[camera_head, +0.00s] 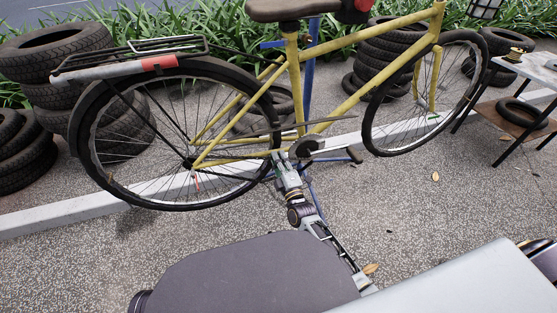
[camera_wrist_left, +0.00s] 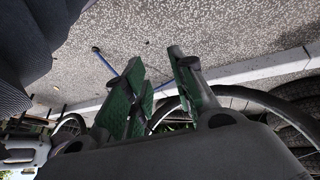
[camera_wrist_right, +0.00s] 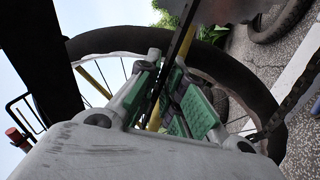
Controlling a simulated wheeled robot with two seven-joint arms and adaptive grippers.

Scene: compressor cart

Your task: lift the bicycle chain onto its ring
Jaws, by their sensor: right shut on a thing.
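The yellow bicycle (camera_head: 350,98) stands side-on in the head view. Its dark chain ring (camera_head: 309,145) and crank are low in the middle of the frame. My right gripper (camera_head: 282,158) reaches up from below and is just left of the ring. In the right wrist view its green-padded fingers are closed on a thin dark strip, the chain (camera_wrist_right: 181,42). The chain is too small to trace in the head view. My left gripper (camera_wrist_left: 157,65) shows in the left wrist view with its green-padded fingers apart and nothing between them.
The rear wheel (camera_head: 80,150) is left of my right gripper and the front wheel (camera_head: 372,130) is right. A blue stand (camera_head: 309,80) rises behind the frame. Stacked tyres (camera_head: 25,150) stand at left. A low table (camera_head: 530,68) is at far right. Open paving lies in front.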

